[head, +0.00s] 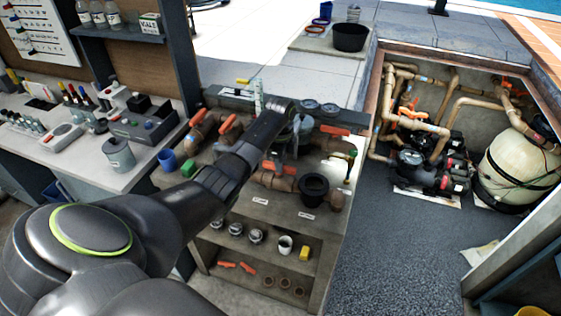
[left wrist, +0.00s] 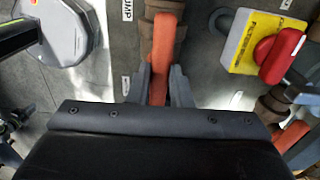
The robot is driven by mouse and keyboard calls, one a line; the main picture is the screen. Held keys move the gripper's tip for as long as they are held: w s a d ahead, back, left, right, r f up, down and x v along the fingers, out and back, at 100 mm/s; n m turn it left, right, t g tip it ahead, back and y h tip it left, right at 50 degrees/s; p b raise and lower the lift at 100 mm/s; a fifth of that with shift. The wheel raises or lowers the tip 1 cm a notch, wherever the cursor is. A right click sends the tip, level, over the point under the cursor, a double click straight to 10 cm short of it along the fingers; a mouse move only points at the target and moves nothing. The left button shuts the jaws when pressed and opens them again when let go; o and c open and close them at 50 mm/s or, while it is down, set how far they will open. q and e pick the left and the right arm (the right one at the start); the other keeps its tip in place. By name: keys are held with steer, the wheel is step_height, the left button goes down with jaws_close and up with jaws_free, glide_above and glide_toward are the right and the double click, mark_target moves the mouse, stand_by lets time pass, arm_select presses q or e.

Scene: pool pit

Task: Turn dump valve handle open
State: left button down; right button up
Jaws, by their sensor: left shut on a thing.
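The dump valve handle is an orange lever (left wrist: 165,45) in the left wrist view, beside a partly cut-off label (left wrist: 126,12) reading "UMP". It runs lengthwise over a brown valve body and pipe. My left gripper (left wrist: 157,88) is shut on this lever, one grey finger on each side. In the head view my left arm reaches over the bench and my left gripper (head: 298,128) is among the pipes. The held lever is hard to make out there, behind the gripper. My right gripper is in neither view.
Other orange handles (head: 229,122) stand close by on the bench pipework. The left wrist view shows a red knob (left wrist: 280,55) on a yellow plate right of the held lever. A pit with a pump (head: 425,172) and a tank (head: 520,165) lies right.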

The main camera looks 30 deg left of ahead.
arm_select(q)
steer(key=c, duration=1.3)
jaws_free()
